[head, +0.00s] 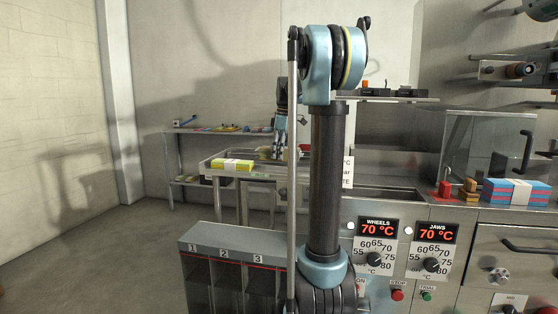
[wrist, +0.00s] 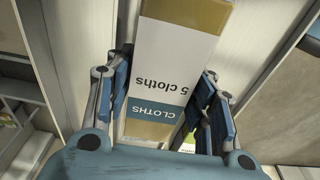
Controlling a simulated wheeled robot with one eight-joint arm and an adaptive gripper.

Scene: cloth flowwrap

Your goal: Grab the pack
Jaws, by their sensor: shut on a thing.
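The pack (wrist: 180,55) fills the middle of the wrist view. It is mustard-coloured at the ends, with a white label reading "5 cloths" and a blue band reading "CLOTHS". In the head view my gripper (head: 280,138) is pointing down over the back work table, partly behind my own arm. The pack cannot be made out clearly there.
A yellow-green pack with a white band (head: 232,165) lies on the table's (head: 212,157) left end. A grey bin unit numbered 1 to 3 (head: 232,247) stands in front. The machine with dials (head: 405,250) is at right, with red-and-blue cloths (head: 517,192) on top.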

